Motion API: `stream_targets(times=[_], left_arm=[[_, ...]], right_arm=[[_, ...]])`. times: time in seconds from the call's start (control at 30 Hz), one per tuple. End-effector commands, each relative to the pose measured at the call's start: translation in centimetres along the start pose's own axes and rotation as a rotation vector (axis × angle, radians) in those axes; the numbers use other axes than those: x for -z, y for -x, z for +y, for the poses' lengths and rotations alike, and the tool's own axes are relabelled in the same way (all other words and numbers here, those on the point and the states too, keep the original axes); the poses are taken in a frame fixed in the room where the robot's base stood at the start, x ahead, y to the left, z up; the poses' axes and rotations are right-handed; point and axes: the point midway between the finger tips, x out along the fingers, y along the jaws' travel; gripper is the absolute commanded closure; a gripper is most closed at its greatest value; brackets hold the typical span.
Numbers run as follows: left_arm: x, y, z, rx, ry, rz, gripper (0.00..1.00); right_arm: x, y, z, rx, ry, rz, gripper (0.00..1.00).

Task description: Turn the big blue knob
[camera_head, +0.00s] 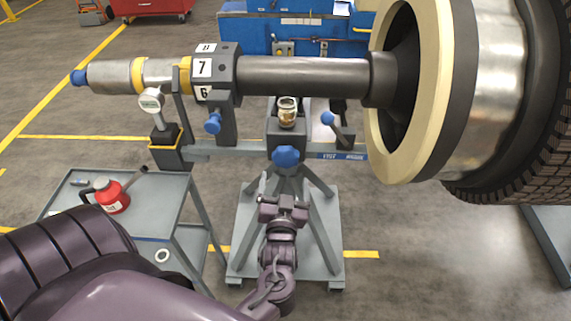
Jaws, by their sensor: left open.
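The big blue knob (286,157) is on the front of the rotor stand (286,127), just under the jar-like glass cup in the middle of the view. My left gripper (284,205) is below the knob in the picture, in front of the stand's legs. Its jaws are open and empty, and it appears apart from the knob. Nothing covers the knob's front. My right gripper is not in view.
A smaller blue knob (213,122) and a blue-tipped lever (327,118) flank the big knob. A horizontal shaft (300,76) and large wheel-like rotor (425,90) are above. A grey cart (150,210) with a red oil can (112,197) stands left.

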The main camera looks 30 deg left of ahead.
Motion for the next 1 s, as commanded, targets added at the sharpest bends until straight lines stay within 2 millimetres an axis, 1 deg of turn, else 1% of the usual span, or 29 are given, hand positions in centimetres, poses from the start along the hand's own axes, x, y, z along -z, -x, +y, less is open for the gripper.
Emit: stream_targets(times=[0.07,0.2,0.4,0.5,0.63,0.87,0.9,1.0], left_arm=[[0.4,-0.6,-0.2,0.008,0.002,0.007,0.14],[0.6,-2.7,-0.2,0.007,0.003,0.009,0.14],[0.5,-5.8,-0.2,0.005,0.003,0.006,0.14],[0.5,-6.9,-0.1,0.004,0.002,0.006,0.14],[0.3,-7.6,-0.1,0.004,0.002,0.004,0.14],[0.3,-7.7,-0.1,0.003,0.003,0.003,0.14],[0.2,-7.7,-0.1,0.003,0.003,0.003,0.15],[0.3,-7.7,-0.1,0.003,0.003,0.003,0.28]], right_arm=[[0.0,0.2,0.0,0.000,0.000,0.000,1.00],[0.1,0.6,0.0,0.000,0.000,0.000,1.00],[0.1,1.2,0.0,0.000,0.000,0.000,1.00],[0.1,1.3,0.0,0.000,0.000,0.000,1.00],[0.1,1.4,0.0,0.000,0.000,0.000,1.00],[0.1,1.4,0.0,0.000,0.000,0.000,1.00],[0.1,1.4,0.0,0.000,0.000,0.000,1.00],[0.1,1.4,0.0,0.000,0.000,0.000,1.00]])
